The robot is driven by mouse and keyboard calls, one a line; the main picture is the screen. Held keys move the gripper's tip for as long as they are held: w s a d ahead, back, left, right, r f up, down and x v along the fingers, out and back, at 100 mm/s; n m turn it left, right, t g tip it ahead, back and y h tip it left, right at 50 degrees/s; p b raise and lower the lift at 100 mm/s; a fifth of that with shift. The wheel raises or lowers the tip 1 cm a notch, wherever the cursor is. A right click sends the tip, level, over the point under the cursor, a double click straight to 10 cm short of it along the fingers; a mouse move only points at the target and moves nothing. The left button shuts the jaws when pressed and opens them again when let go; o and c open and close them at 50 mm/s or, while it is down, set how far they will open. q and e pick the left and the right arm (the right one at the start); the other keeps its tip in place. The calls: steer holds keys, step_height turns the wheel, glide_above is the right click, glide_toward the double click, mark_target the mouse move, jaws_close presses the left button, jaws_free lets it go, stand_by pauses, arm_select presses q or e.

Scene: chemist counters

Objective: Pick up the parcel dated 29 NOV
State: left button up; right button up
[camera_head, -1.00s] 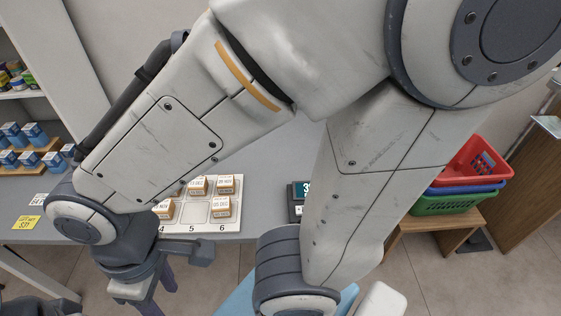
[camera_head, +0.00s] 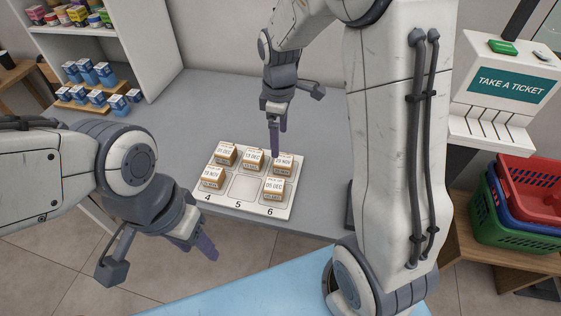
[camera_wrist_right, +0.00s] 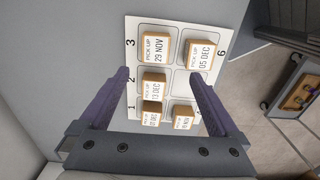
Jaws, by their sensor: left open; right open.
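The parcel dated 29 NOV (camera_head: 283,163) is a small tan box with a white label, in slot 3 at the back right of a white numbered board (camera_head: 240,187). In the right wrist view the parcel (camera_wrist_right: 154,48) lies upper left, ahead of the fingertips, with its label readable. My right gripper (camera_head: 277,148) is open and empty, pointing down just above and behind it in the head view. My left gripper (camera_head: 205,248) is open and empty in front of the counter.
Neighbouring parcels are 13 DEC (camera_head: 252,160) in slot 2, 05 DEC (camera_head: 273,189) in slot 6, and two more (camera_head: 226,154) (camera_head: 212,177) at the left. Slot 5 is empty.

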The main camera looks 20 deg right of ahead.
mark_target(283, 159)
steer(key=f, duration=0.5)
steer(key=shift+w+d+f, duration=0.2)
steer(key=shift+d+f, duration=0.05)
steer(key=shift+d, duration=0.15)
steer(key=shift+s+d+f, duration=0.1)
steer(key=shift+d+f, duration=0.05)
steer(key=shift+f, duration=1.2)
steer(key=shift+d+f, duration=0.1)
steer(key=shift+f, duration=1.2)
steer(key=c, duration=1.5)
steer(key=shift+r, duration=0.15)
